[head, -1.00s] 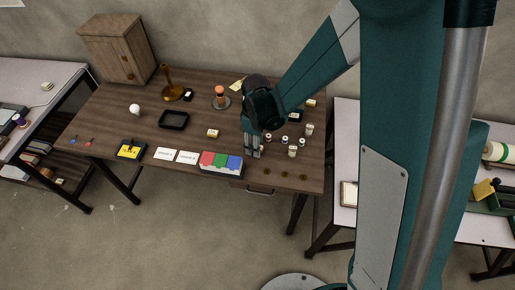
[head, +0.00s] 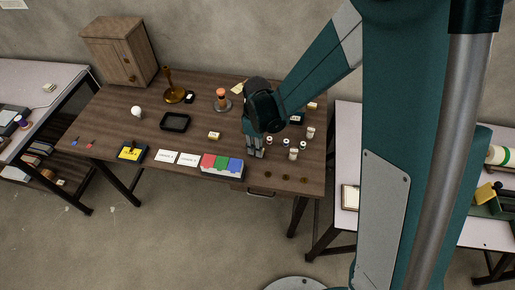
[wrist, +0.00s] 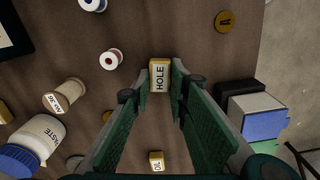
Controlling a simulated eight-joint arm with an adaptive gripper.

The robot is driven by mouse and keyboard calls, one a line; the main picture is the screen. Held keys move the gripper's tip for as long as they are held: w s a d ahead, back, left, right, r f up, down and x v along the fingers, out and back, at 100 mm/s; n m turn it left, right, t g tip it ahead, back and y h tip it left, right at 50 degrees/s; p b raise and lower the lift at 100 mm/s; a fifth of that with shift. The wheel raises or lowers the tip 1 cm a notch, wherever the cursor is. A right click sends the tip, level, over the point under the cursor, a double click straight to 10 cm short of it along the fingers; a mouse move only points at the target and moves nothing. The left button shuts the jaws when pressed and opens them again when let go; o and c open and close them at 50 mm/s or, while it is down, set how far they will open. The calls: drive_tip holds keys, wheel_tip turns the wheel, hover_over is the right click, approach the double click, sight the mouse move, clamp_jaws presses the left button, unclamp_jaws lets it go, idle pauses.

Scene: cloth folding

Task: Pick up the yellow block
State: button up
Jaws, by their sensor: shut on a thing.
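In the wrist view, a small yellowish block (wrist: 160,75) with a pale face lettered "HOLE" sits between my two fingertips. My gripper (wrist: 161,78) is shut on this block, with a finger against each side. In the head view my gripper (head: 256,154) points down at the front right part of the brown table (head: 150,110), just right of the coloured boxes. The held block cannot be made out there. Whether it touches the table is unclear. Another small pale-yellow block (wrist: 156,160) lies nearer the palm in the wrist view.
Red, green and blue boxes (head: 222,163) stand close left of my gripper. A paste bottle (wrist: 38,140), a smaller labelled bottle (wrist: 65,95) and a spool (wrist: 110,58) are on the other side. Brass discs (head: 286,177) lie near the front edge. A black tray (head: 175,122) is farther left.

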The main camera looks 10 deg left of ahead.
wheel_tip(320, 180, up, 10)
drive_tip(key=p, duration=0.1)
idle(0.6)
idle(1.0)
drive_tip(key=shift+r, duration=2.5)
drive_tip(key=w+d+m+b, duration=0.1)
drive_tip(key=w+d+m, duration=0.2)
drive_tip(key=w+d, duration=1.3)
drive_tip(key=w+d+m+b, duration=0.1)
drive_tip(key=w+d, duration=0.4)
drive_tip(key=d, duration=0.3)
drive_tip(key=w+d+m, duration=0.2)
drive_tip(key=w+d, duration=0.3)
drive_tip(key=d, duration=0.3)
drive_tip(key=w+d+m+b, duration=0.1)
drive_tip(key=w+d, duration=0.3)
drive_tip(key=d, duration=0.4)
wheel_tip(320, 180, down, 13)
drive_tip(key=shift+w+a, duration=0.15)
drive_tip(key=shift+a, duration=0.3)
